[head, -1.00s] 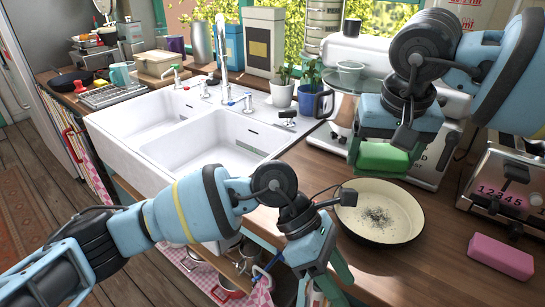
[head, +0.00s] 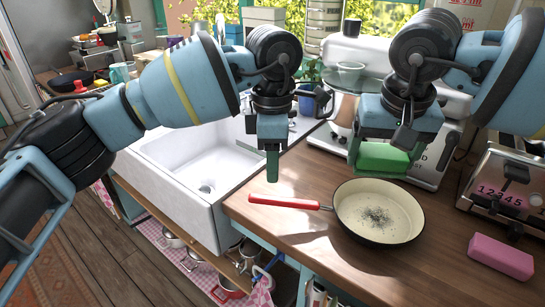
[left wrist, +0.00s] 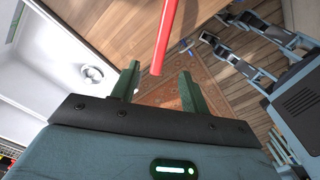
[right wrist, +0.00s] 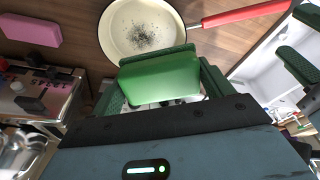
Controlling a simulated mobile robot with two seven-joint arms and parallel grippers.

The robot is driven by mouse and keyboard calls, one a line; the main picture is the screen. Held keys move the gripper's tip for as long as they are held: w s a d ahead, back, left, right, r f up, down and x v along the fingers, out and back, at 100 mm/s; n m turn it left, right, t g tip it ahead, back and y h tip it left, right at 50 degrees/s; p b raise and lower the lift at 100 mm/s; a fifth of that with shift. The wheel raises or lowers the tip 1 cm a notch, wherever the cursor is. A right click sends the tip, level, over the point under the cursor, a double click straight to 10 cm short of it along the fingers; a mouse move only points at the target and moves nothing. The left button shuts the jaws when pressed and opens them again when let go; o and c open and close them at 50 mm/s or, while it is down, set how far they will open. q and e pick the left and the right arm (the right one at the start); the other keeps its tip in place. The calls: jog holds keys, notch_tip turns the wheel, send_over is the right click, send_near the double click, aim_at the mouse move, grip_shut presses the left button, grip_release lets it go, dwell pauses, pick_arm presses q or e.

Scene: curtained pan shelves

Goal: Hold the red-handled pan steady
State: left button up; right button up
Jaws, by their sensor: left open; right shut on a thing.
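The red-handled pan (head: 400,222) lies on the wooden counter. It is cream inside with a patch of dark specks, also visible in the right wrist view (right wrist: 118,38). Its red handle (head: 285,202) points left, toward the sink. My left gripper (head: 272,178) is open and empty, pointing down above the handle. In the left wrist view, the handle (left wrist: 165,38) appears in the gap between the fingers (left wrist: 158,85), and I see no contact. My right gripper (right wrist: 160,75) is shut on a green block, perhaps a sponge (head: 384,159), held above the pan's far side.
A pink block (head: 500,257) lies right of the pan, near a toaster (head: 503,185). A white sink (head: 215,165) is on the left. A white machine (head: 430,165) stands behind the pan. Pans sit on a lower shelf with a checked cloth (head: 170,258).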

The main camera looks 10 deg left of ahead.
aim_at(272, 197)
pick_arm(q)
notch_tip(272, 197, down, 12)
dwell(0.6)
grip_shut()
dwell(0.3)
